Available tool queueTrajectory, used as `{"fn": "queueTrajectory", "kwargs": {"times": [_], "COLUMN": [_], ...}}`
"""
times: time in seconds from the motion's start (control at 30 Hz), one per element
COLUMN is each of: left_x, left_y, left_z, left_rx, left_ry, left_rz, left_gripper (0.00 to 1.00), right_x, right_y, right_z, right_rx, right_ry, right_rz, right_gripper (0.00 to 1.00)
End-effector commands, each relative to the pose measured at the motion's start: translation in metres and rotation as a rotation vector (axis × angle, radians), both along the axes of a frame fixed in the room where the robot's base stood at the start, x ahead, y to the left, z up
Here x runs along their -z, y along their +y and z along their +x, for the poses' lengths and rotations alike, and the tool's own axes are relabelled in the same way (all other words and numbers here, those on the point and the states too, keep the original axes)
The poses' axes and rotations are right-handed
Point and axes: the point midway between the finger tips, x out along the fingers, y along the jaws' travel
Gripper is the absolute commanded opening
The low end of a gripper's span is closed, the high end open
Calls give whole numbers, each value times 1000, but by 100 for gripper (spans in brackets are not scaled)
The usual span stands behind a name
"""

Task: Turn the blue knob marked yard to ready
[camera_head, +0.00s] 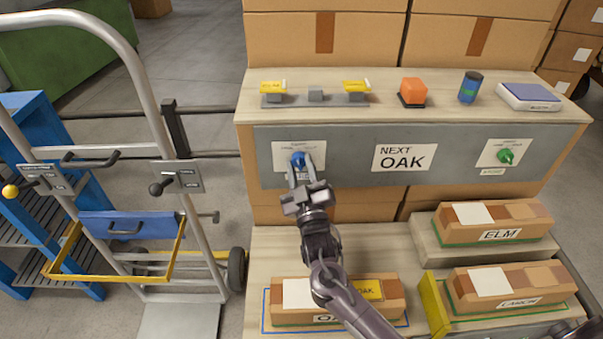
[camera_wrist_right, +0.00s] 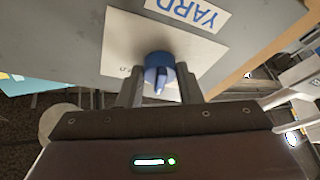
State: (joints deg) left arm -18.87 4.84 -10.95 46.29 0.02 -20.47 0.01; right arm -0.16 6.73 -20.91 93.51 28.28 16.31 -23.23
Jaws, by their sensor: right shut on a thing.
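The blue knob (camera_head: 299,159) sits on a white plate (camera_head: 285,152) at the left of the grey panel. In the right wrist view the blue knob (camera_wrist_right: 160,72) stands between the two fingers, below a label reading YARD (camera_wrist_right: 197,14). My right gripper (camera_head: 299,174) reaches the knob from the front and is shut on it. In the right wrist view my right gripper (camera_wrist_right: 158,90) has one finger at each side of the knob. The small print on the plate is too small to read. My left gripper is not in view.
A green knob (camera_head: 506,155) is on the panel's right, with a NEXT OAK sign (camera_head: 405,157) between. An orange block (camera_head: 412,91) and a blue can (camera_head: 470,87) stand on the shelf above. Boxes lie below, including the ELM box (camera_head: 495,220). A hand truck (camera_head: 150,100) stands left.

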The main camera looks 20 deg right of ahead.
Motion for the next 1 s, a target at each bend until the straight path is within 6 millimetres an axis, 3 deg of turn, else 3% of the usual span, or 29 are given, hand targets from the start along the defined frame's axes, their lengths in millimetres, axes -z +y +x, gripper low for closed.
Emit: {"fn": "queueTrajectory", "kwargs": {"times": [0.4,0.97,1.0], "left_x": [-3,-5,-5], "left_y": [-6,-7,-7], "left_z": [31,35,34], "left_rx": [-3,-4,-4], "left_ry": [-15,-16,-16], "left_rz": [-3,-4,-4], "left_gripper": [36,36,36], "right_x": [2,1,1], "right_y": [2,2,2], "right_z": [0,0,0], "right_rx": [0,0,0], "right_ry": [-57,-65,-65], "right_rz": [203,234,234], "right_gripper": [9,9,34]}}
